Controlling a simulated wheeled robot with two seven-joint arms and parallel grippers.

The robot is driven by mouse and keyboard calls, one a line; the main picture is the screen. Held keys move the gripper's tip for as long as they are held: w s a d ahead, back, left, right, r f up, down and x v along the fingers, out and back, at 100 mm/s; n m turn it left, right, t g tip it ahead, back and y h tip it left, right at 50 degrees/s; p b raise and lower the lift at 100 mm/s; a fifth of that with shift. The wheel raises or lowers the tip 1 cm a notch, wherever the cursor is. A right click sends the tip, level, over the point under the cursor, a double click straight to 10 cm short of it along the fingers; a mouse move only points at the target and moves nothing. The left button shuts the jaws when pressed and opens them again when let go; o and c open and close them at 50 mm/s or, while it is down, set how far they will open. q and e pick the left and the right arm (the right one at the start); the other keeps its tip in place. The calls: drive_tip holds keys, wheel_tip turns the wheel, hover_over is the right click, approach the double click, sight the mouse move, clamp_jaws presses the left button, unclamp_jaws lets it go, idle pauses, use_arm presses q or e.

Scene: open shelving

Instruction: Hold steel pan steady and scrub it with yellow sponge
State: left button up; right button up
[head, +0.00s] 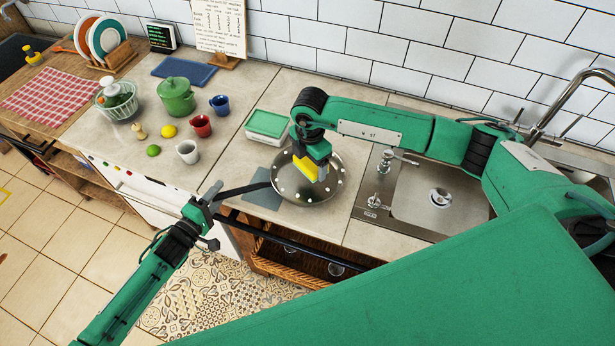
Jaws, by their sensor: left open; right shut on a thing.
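The steel pan (318,191) sits on the counter left of the sink, with bright round spots around its inside. Its dark handle (245,189) points left. The yellow sponge (306,168) is in my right gripper (318,163), which is shut on it over the pan. I cannot tell whether the sponge touches the pan's surface. My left gripper (211,196) is open at the outer end of the handle, near the counter's front edge. Its fingers are small here, and I cannot tell whether they touch the handle.
A green-lidded container (268,125) stands behind the pan. A grey mat (263,196) lies partly under the handle. Mugs, a lemon, a lime and a green pot (175,98) stand to the left. The sink (438,198) and its tap are right. A dark rail (290,240) runs below the counter's front.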

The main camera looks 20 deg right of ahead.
sight(314, 169)
use_arm(q)
drive_tip(key=v, duration=1.2)
drive_tip(key=shift+a+f, duration=0.1)
